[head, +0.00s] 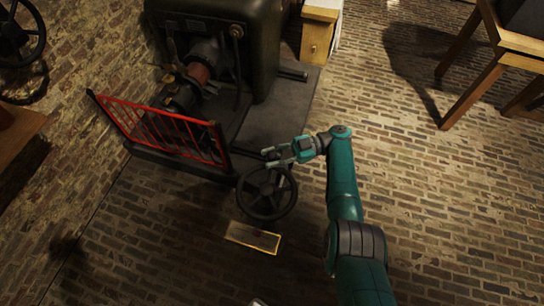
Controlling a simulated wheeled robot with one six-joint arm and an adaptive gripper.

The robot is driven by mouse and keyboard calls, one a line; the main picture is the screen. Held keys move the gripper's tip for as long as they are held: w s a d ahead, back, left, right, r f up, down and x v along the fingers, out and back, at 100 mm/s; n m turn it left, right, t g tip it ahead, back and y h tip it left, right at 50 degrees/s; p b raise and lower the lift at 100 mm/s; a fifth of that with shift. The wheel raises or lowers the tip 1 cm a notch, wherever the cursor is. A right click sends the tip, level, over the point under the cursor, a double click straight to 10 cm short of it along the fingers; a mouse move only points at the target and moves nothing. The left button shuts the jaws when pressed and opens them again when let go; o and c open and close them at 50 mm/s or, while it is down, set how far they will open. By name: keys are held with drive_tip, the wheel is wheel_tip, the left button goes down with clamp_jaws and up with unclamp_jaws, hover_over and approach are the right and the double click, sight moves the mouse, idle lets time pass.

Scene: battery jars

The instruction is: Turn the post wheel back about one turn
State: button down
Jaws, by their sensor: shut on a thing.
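The post wheel (250,208), a dark spoked handwheel, stands low in the middle of the head view, in front of the machine's base. My gripper (276,163), on the end of my teal arm, reaches in from the right and is shut on the wheel's upper rim. The fingers partly cover the rim there, so the exact contact is hard to see. The wheel's post is largely hidden behind it.
A red guard rail (160,128) stands left of the wheel, before a dark machine (262,60). A yellow-edged plate (252,238) lies below the wheel. A wooden chair (474,88) stands at upper right. The brick floor (450,220) is clear at right.

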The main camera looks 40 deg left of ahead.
drive_tip(key=shift+a, duration=0.1)
drive_tip(key=c, duration=0.8)
unclamp_jaws()
